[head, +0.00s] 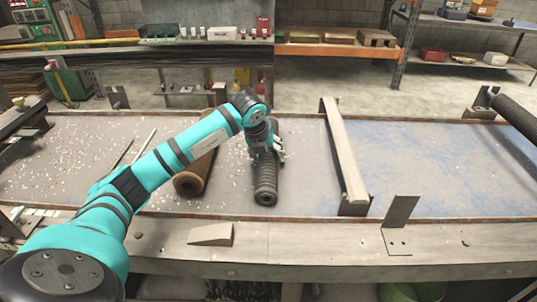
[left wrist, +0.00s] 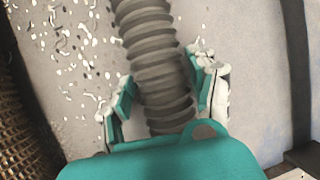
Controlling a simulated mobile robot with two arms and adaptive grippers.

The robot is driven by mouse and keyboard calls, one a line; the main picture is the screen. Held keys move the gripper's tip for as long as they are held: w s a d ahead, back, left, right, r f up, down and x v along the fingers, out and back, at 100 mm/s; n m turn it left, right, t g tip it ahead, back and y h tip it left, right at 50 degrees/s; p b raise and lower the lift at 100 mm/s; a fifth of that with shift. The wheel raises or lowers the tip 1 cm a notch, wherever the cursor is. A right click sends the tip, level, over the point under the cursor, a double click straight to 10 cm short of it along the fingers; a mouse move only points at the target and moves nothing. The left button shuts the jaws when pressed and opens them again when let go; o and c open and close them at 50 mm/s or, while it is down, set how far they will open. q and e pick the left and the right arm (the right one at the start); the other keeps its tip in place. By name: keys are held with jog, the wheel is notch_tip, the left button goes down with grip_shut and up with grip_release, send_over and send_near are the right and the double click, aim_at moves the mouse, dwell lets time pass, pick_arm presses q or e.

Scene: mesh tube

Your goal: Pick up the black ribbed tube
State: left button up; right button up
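The black ribbed tube (head: 265,185) lies on the grey table left of the middle, its near end toward me. In the left wrist view the ribbed tube (left wrist: 155,60) runs from the top down between my fingers. My left gripper (head: 266,155) is over the tube's far part. In the left wrist view the left gripper (left wrist: 165,92) has its fingers apart, one on each side of the tube. Some room shows beside the left finger; contact on the right is unclear. My gripper body hides part of the tube. My right gripper is not in view.
A brown mesh roll (head: 193,180) lies close to the left of the tube, partly behind my arm. A pale raised bar (head: 345,150) crosses the table to the right. White flecks litter the left surface. The blue-stained right side (head: 430,160) is mostly clear.

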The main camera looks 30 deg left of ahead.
pick_arm(q)
jog(key=c, duration=0.9)
jog(key=shift+r, duration=0.1)
